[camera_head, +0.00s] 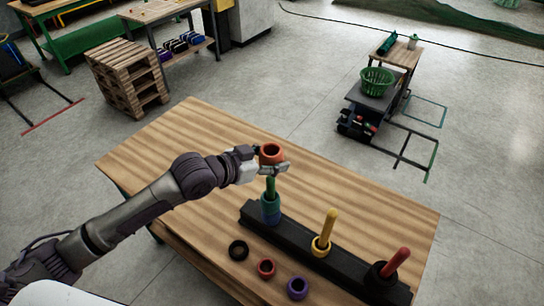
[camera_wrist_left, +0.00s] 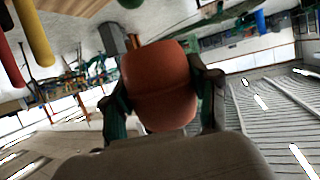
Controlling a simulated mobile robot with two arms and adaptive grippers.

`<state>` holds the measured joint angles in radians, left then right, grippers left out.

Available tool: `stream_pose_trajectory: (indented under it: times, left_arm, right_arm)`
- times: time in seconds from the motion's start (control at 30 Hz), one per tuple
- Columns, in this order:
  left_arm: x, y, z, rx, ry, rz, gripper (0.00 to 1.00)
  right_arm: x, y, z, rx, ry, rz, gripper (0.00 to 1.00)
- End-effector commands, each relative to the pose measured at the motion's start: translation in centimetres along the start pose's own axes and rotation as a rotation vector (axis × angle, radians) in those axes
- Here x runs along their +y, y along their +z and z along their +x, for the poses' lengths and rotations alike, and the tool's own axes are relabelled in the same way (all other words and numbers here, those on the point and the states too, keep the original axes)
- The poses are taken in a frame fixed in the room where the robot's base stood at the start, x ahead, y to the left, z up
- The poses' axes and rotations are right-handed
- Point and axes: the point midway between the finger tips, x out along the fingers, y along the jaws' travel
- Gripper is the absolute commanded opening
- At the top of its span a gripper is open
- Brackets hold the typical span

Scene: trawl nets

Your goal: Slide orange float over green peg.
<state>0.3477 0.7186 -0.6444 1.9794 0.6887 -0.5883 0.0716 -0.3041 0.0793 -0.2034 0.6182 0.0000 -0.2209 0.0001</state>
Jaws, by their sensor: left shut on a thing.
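My left gripper (camera_head: 267,162) is shut on the orange float (camera_head: 271,150), a ring with its hole facing up. In the left wrist view the float (camera_wrist_left: 158,85) sits between both fingers. The gripper holds it above the green peg (camera_head: 270,187), and the peg's tip shows just below the fingers. Whether the hole is exactly over the peg, I cannot tell. Blue and green rings (camera_head: 270,209) are stacked low on the green peg. The peg stands at the far left end of the black base (camera_head: 298,244). My right gripper is not in view.
A yellow peg (camera_head: 330,227) with a yellow ring and a red peg (camera_head: 397,261) with a black ring stand on the same base. Loose black (camera_head: 238,250), red (camera_head: 266,268) and purple (camera_head: 297,288) rings lie in front. The wooden table (camera_head: 180,150) is clear at the back left.

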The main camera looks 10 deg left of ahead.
Motion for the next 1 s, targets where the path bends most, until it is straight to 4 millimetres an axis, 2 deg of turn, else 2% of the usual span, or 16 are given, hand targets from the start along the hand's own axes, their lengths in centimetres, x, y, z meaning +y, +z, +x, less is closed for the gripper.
stream_pose_trajectory:
  times: [0.03, 0.33, 1.0]
  left_arm:
    - [0.0, 0.7, 0.3, 0.000, 0.000, 0.000, 0.26]
    - [0.1, 2.6, 1.1, 0.000, 0.000, 0.000, 0.26]
    - [0.3, 6.8, 2.8, 0.000, 0.000, 0.000, 0.26]
  right_arm:
    - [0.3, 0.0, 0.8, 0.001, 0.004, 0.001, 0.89]
    - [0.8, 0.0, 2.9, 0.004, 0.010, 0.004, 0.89]
    - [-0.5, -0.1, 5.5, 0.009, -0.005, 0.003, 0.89]
